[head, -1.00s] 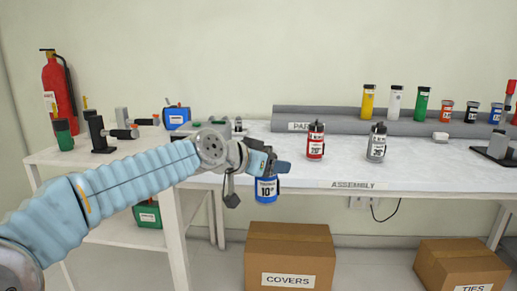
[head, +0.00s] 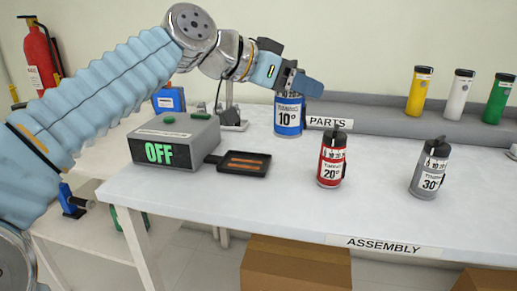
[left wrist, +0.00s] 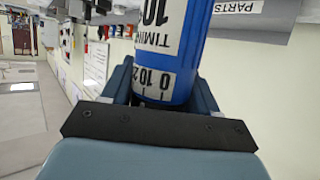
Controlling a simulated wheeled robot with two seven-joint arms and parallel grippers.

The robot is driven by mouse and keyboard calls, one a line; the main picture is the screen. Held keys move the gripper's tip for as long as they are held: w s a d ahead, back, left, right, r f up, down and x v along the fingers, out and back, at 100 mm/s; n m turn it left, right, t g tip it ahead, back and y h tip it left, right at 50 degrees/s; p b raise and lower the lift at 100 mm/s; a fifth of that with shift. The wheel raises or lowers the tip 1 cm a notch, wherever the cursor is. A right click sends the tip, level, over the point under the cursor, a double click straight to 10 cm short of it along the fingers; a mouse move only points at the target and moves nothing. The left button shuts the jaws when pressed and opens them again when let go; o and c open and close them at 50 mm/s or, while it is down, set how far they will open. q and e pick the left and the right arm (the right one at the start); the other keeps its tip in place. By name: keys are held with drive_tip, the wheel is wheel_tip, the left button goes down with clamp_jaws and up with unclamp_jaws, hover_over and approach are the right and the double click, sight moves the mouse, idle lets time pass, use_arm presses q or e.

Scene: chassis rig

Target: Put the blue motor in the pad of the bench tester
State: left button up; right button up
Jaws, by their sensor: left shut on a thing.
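The blue motor (head: 288,116), labelled 10°, is upright in my left gripper (head: 296,84), which is shut on its top end. The blue motor also fills the middle of the left wrist view (left wrist: 170,60), between the fingers. In the head view it appears over the back of the table; whether it touches the surface cannot be told. The bench tester (head: 172,144) is a grey box whose display reads OFF. Its dark pad (head: 240,173) with orange strips lies on the table at the box's right, left of and nearer than the motor. My right gripper is not in view.
A red motor (head: 332,160) marked 20° and a grey motor (head: 431,168) marked 30° stand right of the pad. Yellow, white and green cylinders stand on the grey PARTS ledge (head: 385,128) behind. The front of the white table (head: 260,211) is clear.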

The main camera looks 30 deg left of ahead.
use_arm(q)
drive_tip(key=w+a+f, duration=0.2)
drive_tip(key=a+f, duration=0.2)
drive_tip(key=w+a+f, duration=0.2)
drive_tip(key=a+f, duration=0.2)
drive_tip(key=w+a+f, duration=0.2)
drive_tip(key=a+f, duration=0.2)
drive_tip(key=shift+a+f, duration=0.3)
drive_tip(key=shift+a, duration=0.05)
drive_tip(key=shift+f, duration=0.2)
drive_tip(key=o, duration=1.4)
drive_tip(key=shift+o, duration=0.2)
